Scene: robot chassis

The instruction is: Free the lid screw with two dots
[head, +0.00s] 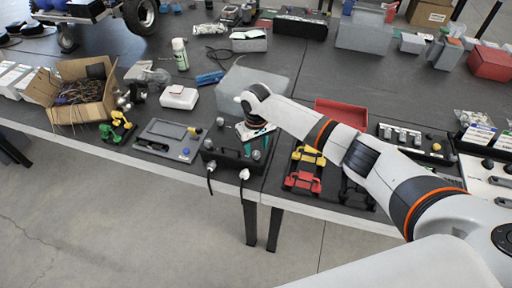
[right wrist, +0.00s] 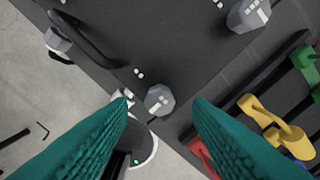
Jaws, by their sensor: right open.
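The black box (head: 232,160) with a dark lid stands near the table's front edge, with grey knob screws such as one at its right front (head: 256,155). My right gripper (head: 257,134) is over the box's right end, pointing down. In the right wrist view its teal fingers (right wrist: 160,106) are open and empty. A grey faceted screw (right wrist: 160,98) shows between the fingertips, with two white dots beside it on the lid. Another screw (right wrist: 248,14) shows at the top right; its dots are partly cut off. A third (right wrist: 57,40) is at the upper left, by the black handle (right wrist: 90,42).
Two cables (head: 243,176) hang from the box over the table edge. Red and yellow clamps (head: 304,170) lie close to its right, and a grey tray (head: 165,140) to its left. A grey case (head: 240,84) is behind. A red bin (head: 342,113) stands to the right.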

